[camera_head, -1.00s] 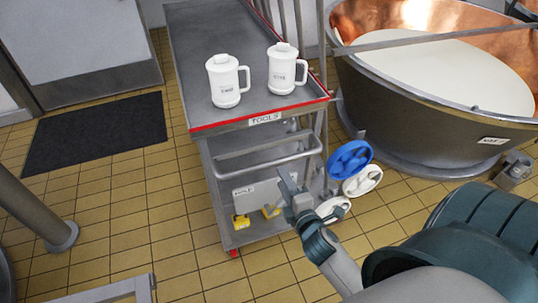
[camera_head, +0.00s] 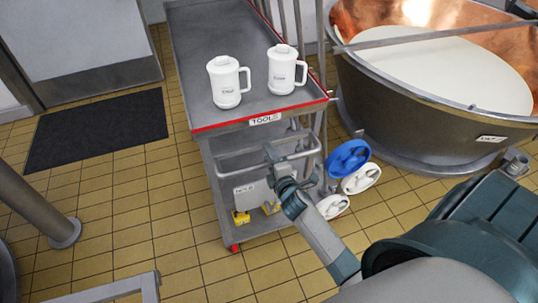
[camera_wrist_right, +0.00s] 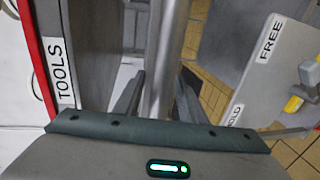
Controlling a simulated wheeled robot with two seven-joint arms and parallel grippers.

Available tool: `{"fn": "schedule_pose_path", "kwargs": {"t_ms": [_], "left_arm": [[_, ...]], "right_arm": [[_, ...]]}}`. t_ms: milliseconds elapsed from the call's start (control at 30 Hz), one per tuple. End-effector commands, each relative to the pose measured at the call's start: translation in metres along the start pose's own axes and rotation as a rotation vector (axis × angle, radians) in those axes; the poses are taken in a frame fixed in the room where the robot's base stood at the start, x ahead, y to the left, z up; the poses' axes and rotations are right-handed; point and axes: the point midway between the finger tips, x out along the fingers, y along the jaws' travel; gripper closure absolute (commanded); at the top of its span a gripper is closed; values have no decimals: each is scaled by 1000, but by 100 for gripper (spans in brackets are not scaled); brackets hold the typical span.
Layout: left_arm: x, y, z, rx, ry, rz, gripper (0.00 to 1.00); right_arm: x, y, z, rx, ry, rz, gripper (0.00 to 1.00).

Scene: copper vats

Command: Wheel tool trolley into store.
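The tool trolley (camera_head: 200,50) is grey with a red front edge and a "TOOLS" label (camera_head: 265,119). It stands on the tiled floor left of a copper vat. Its bar handle (camera_head: 235,161) runs across the near end below the label. In the right wrist view the bar (camera_wrist_right: 165,50) runs between the two fingers, which look apart, with a narrow gap on the right side. Two white lidded mugs (camera_head: 225,82) (camera_head: 282,70) stand upright on the trolley top. My left gripper is out of view.
The copper vat (camera_head: 400,110) holds white liquid and stands close to the trolley's right. Blue (camera_head: 347,158) and white (camera_head: 361,178) handwheels sit between them. A dark mat (camera_head: 95,132) lies before a grey door (camera_head: 85,40).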

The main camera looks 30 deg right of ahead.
Motion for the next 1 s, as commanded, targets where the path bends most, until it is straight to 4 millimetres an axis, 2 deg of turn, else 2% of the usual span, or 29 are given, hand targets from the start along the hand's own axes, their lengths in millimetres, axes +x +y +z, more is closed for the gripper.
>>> {"fn": "schedule_pose_path", "kwargs": {"t_ms": [200, 233, 367, 400, 767, 1000], "left_arm": [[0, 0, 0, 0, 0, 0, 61], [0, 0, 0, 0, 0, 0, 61], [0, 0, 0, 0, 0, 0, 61], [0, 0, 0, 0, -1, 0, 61], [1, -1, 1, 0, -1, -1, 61], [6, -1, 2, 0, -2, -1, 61]], "right_arm": [[0, 0, 0, 0, 0, 0, 63], [0, 0, 0, 0, 0, 0, 65], [0, 0, 0, 0, 0, 0, 96], [0, 0, 0, 0, 0, 0, 100], [5, 0, 0, 0, 0, 0, 100], [28, 6, 0, 0, 0, 3, 100]]}}
